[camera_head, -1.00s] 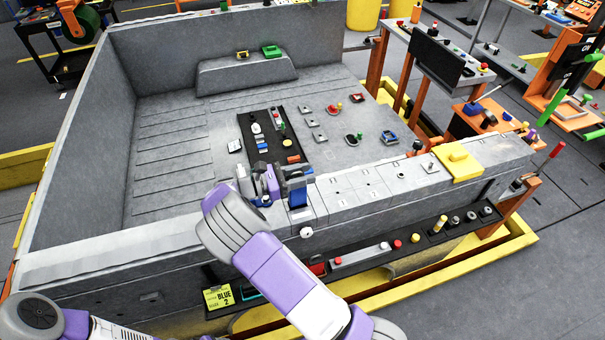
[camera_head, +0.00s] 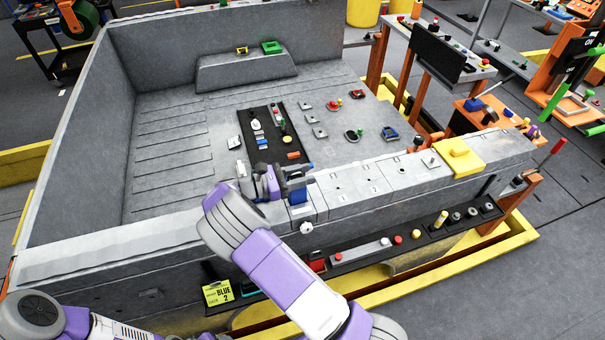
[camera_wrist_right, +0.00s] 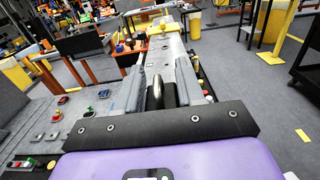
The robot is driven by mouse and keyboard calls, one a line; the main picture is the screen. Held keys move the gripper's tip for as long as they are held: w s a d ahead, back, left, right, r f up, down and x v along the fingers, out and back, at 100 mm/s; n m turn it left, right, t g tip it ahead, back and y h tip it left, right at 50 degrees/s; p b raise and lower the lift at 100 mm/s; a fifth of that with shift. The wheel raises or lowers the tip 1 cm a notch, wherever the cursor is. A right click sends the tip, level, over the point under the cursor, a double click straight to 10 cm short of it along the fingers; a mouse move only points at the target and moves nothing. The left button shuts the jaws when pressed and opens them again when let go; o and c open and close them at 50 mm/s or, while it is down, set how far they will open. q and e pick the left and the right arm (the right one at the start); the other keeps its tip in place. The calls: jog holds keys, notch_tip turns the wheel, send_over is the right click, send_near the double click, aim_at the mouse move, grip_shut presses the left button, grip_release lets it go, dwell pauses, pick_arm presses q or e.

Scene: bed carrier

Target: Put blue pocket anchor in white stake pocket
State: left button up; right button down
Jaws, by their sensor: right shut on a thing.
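My right gripper (camera_head: 292,180) is at the top of the bed's front rail, its jaws shut on a part that I take to be the blue pocket anchor (camera_head: 298,197). Only a small blue patch of it shows under the jaws, at the rail's top; how deep it sits is hidden. In the right wrist view, the two grey fingers (camera_wrist_right: 160,92) point along the rail, with dark rounded shapes between them. I cannot make out a white stake pocket at the jaws. A white knob (camera_head: 306,228) is on the rail's side below. My left gripper is out of view.
The rail (camera_head: 345,183) runs right to a yellow block (camera_head: 460,157). A black mat (camera_head: 247,130) with small parts lies on the bed floor. A black shelf (camera_head: 430,238) with knobs hangs in front. A yellow sign (camera_head: 217,292) reads BLUE 2.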

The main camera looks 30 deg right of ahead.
jog(key=shift+f+b, duration=0.6)
jog(key=shift+f, duration=0.65)
jog(key=c, duration=0.6)
grip_release()
jog(key=v, duration=0.7)
jog(key=shift+w+a+b, duration=0.1)
jog(key=shift+a+b, duration=0.2)
jog(key=shift+b, duration=0.1)
